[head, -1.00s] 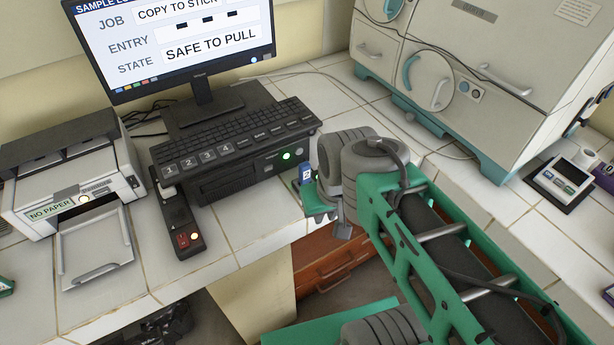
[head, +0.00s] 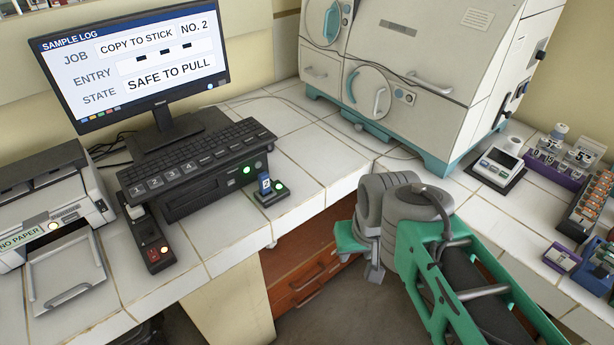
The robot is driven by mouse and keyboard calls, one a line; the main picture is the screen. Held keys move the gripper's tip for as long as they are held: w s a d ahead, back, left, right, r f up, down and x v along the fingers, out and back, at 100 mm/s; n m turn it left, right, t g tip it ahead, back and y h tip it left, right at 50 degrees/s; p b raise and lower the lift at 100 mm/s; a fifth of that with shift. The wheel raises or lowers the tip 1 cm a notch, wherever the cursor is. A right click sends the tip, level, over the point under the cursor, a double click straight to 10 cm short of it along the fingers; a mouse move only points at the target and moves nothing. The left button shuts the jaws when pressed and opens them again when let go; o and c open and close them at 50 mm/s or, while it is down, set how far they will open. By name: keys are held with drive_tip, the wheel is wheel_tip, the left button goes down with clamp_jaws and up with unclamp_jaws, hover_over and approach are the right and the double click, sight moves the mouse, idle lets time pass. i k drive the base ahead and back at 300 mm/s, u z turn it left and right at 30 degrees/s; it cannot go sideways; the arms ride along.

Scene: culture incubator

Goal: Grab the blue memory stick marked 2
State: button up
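The blue memory stick (head: 265,183) stands upright in a small dark dock (head: 270,198) on the white tiled bench, just right of the computer's front. The number on its pale label is too small to read surely. A green light glows on the dock beside the stick. The monitor (head: 138,65) reads "COPY TO STICK NO. 2" and "SAFE TO PULL". My gripper (head: 365,262) is to the right of the stick and apart from it, beyond the bench's front edge. My wrist hides much of it, so its opening does not show clearly.
A keyboard (head: 196,158) lies on the black computer (head: 210,188) left of the dock. A switch box (head: 150,245) with a red switch and a printer (head: 50,215) stand further left. The incubator (head: 430,75) is behind my arm. Bench tiles right of the dock are clear.

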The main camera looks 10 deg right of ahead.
sight(264, 178)
drive_tip(key=z, duration=0.25)
drive_tip(key=i, duration=0.9)
drive_tip(key=u, duration=2.95)
